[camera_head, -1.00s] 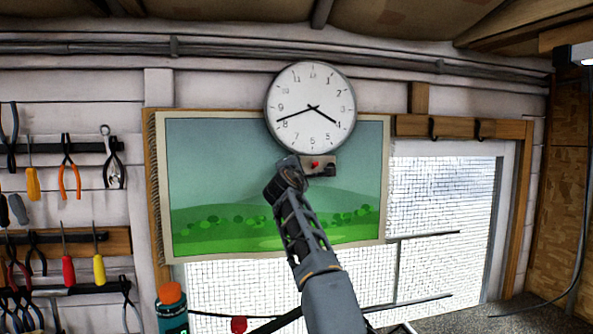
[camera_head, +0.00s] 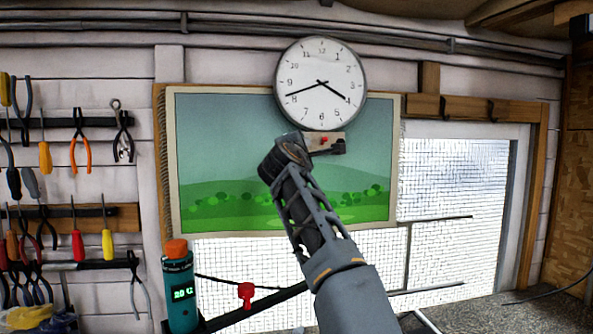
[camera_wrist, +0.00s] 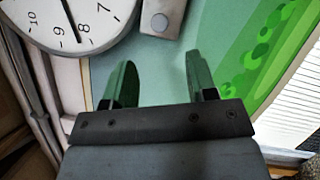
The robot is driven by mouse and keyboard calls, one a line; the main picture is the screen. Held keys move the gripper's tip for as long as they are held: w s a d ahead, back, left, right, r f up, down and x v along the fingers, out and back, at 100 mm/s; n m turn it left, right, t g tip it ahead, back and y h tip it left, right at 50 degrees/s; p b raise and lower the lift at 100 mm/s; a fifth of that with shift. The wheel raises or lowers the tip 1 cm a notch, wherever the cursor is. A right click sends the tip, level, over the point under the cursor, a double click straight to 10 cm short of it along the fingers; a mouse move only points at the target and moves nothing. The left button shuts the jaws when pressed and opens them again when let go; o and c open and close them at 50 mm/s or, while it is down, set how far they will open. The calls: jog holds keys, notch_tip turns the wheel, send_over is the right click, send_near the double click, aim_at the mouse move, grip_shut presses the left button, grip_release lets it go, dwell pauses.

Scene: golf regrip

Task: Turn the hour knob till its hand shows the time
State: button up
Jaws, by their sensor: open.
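A round white wall clock (camera_head: 308,62) hangs high in the middle of the head view. Its short hand points close to 4 and its long hand a little past 8. Below it is a small pale box (camera_head: 332,135) with a red part (camera_head: 324,140) and a dark piece at its right end. In the wrist view, the clock (camera_wrist: 85,20) is at upper left, and the box bears a round silver knob (camera_wrist: 160,22). My gripper (camera_wrist: 160,75) is open and empty, its fingertips short of the box. In the head view its fingers are hidden behind my wrist.
A green landscape picture (camera_head: 225,150) hangs behind my arm. A teal bottle with an orange cap (camera_head: 178,285) and lit display stands at lower left. Tools (camera_head: 82,145) hang on the left wall. A mesh window (camera_head: 455,190) is at right.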

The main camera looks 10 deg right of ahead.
jog(key=shift+b+v, duration=1)
jog(key=shift+v, duration=1.5)
jog(key=d+h+b, duration=0.1)
jog(key=d, duration=0.1)
jog(key=s+d+h+b, duration=0.1)
jog(key=d, duration=0.2)
jog(key=d+f+m+b, duration=0.1)
jog(key=d, duration=0.1)
jog(key=shift+s+d+h, duration=0.15)
jog(key=shift+s+h, duration=0.2)
jog(key=shift+h, duration=0.05)
jog(key=n+t+y+p, duration=0.4)
jog(key=n+y+p, duration=0.45)
jog(key=n, duration=1.05)
send_near(307, 142)
jog(key=shift+y, duration=0.65)
jog(key=x, duration=0.3)
jog(key=b+x, duration=0.1)
jog(key=x, duration=0.2)
jog(key=shift+w+d+r, duration=0.15)
jog(key=shift+d+r, duration=0.05)
jog(key=shift+r, duration=0.1)
jog(key=shift+p+x, duration=0.85)
jog(key=shift+x, duration=0.3)
jog(key=shift+w+f, duration=0.1)
jog(key=shift+f, duration=0.1)
jog(key=shift+c, duration=0.2)
